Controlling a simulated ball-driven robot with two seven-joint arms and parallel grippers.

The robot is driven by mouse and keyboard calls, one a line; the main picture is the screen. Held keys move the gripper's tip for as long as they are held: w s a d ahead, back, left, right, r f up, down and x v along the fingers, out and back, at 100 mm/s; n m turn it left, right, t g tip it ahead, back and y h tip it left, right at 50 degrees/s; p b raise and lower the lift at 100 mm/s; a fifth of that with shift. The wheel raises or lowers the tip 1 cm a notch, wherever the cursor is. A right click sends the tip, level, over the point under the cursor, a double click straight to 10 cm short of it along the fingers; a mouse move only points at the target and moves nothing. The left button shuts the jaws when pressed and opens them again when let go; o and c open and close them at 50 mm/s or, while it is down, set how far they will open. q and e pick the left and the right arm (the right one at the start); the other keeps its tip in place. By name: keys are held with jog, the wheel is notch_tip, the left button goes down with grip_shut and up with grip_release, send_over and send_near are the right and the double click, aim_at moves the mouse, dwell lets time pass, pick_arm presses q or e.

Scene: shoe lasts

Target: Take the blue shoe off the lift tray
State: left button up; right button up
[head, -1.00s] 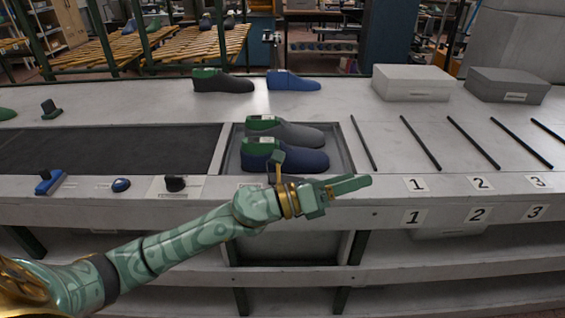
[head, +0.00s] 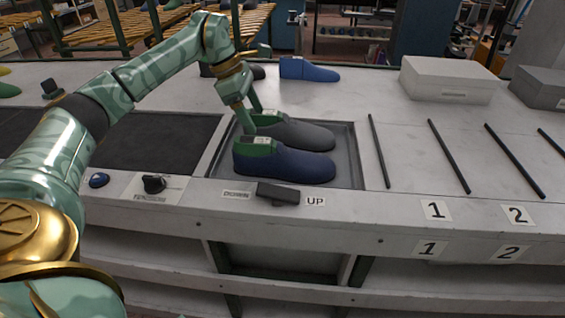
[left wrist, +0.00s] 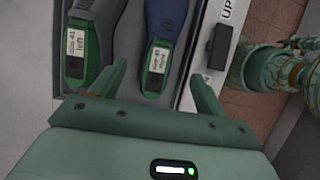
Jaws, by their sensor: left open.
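The blue shoe (head: 290,168), dark navy on a green last, lies on the lift tray (head: 347,172), its toe pointing right. A grey shoe (head: 305,135) on a green last lies beside it, farther back on the tray. My left gripper (head: 249,115) is open and points down over the heel end of the shoes. In the left wrist view, its fingers (left wrist: 158,84) stand apart, with the blue shoe's labelled green heel (left wrist: 157,68) showing between and beyond them. The grey shoe's heel (left wrist: 85,55) is left of the left finger. My right gripper is out of view.
A dark lever (head: 278,193) sits between the DOWN and UP labels in front of the tray. A black knob (head: 154,184) is left of it. Dark bars (head: 380,150) lie right of the tray.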

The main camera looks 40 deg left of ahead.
aim_at(267, 141)
pick_arm(q)
jog(key=x, duration=0.3)
jog(key=shift+w+f+b, duration=0.15)
jog(key=shift+w+b, duration=0.1)
jog(key=shift+b, duration=0.05)
jog(key=shift+x, duration=1.15)
jog(key=shift+b, duration=0.3)
jog(key=x, duration=0.1)
jog(key=b+x, duration=0.1)
jog(key=x, duration=0.1)
jog(key=b+x, duration=0.1)
jog(key=x, duration=0.1)
jog(key=shift+s+d+f, duration=0.1)
jog(key=shift+s+f, duration=0.15)
jog(key=shift+s, duration=0.05)
jog(key=shift+r, duration=0.1)
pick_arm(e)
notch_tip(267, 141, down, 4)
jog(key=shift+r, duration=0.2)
pick_arm(q)
jog(key=c, duration=1.3)
grip_shut()
jog(key=shift+r, duration=0.15)
